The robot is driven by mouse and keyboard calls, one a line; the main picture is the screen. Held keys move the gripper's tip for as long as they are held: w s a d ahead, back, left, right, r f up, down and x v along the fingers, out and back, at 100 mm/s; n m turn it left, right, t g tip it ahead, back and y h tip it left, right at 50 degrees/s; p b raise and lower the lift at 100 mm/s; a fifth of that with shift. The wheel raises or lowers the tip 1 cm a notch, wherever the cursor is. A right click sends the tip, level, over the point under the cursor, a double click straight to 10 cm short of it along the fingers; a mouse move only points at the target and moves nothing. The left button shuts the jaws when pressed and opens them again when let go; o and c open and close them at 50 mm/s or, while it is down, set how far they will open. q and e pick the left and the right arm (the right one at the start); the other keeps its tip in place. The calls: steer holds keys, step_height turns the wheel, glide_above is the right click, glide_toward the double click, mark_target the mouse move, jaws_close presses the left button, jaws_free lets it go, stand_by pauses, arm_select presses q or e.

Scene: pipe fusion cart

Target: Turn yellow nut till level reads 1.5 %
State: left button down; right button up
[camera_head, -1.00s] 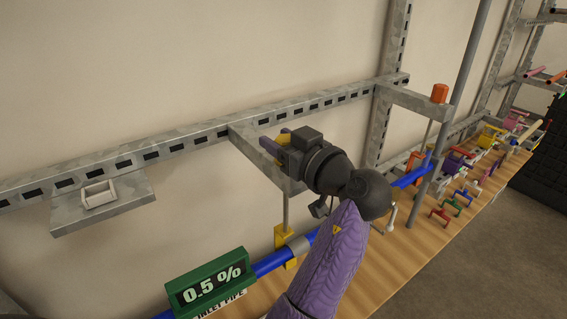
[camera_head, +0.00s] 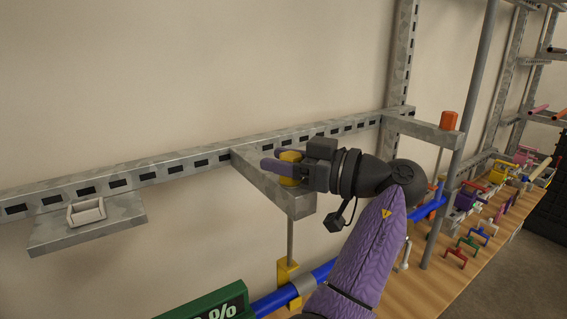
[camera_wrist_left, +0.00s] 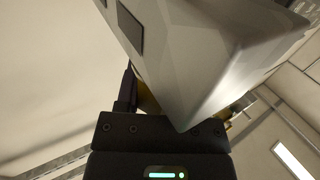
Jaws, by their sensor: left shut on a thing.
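The yellow nut (camera_head: 291,157) sits on top of the grey bracket arm (camera_head: 305,204) that juts from the wall rail. My left gripper (camera_head: 281,166) is shut on the nut, with its purple fingers on either side. In the left wrist view the bracket fills the middle and hides most of the nut, leaving a yellow sliver (camera_wrist_left: 147,98). A threaded rod (camera_head: 291,238) runs down from the bracket to a yellow hanger (camera_head: 287,271) at the blue pipe (camera_head: 270,302). The green level display (camera_head: 205,303) is cut off below; only "%" and part of a digit show. My right gripper is out of view.
An orange nut (camera_head: 449,121) stands on a second bracket (camera_head: 425,129) at the right, near a grey upright pole (camera_head: 470,125). A wall shelf with a small white tray (camera_head: 87,211) is at the left. Several coloured clamps line the wooden bench (camera_head: 420,285).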

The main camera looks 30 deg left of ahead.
arm_select(q)
steer(key=shift+c, duration=1.1)
jaws_free()
steer(key=w+d+b, duration=0.1)
steer(key=d, duration=0.8)
steer(key=shift+w+d+b, duration=0.2)
steer(key=shift+d+b, duration=0.1)
steer(key=shift+d, duration=0.1)
